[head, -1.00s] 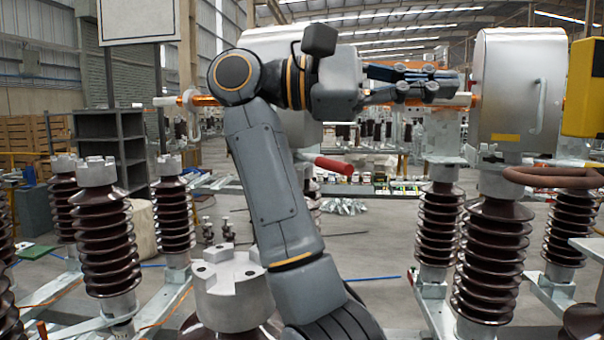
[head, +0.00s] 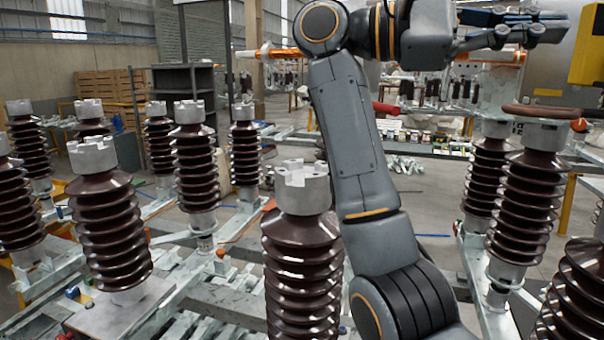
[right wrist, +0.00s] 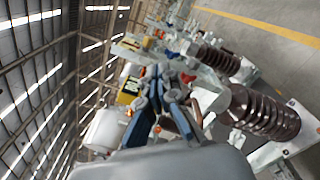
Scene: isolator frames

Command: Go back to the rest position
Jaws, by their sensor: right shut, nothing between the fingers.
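My right gripper (head: 535,27) is at the top right of the head view, at the end of my raised right arm. Its blue and grey fingers point right, in front of an orange-and-silver bar as seen from the head. The fingers are closed and hold nothing. In the right wrist view the gripper (right wrist: 163,85) shows from behind, with blue finger links on either side. My left gripper is in neither view.
Brown ribbed insulators stand close around: one in front (head: 303,245), one at left (head: 108,225), one at right (head: 525,205). A red handle (head: 386,108) shows behind my arm. A yellow box (head: 590,45) is at upper right. Open floor (head: 425,205) lies beyond my forearm.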

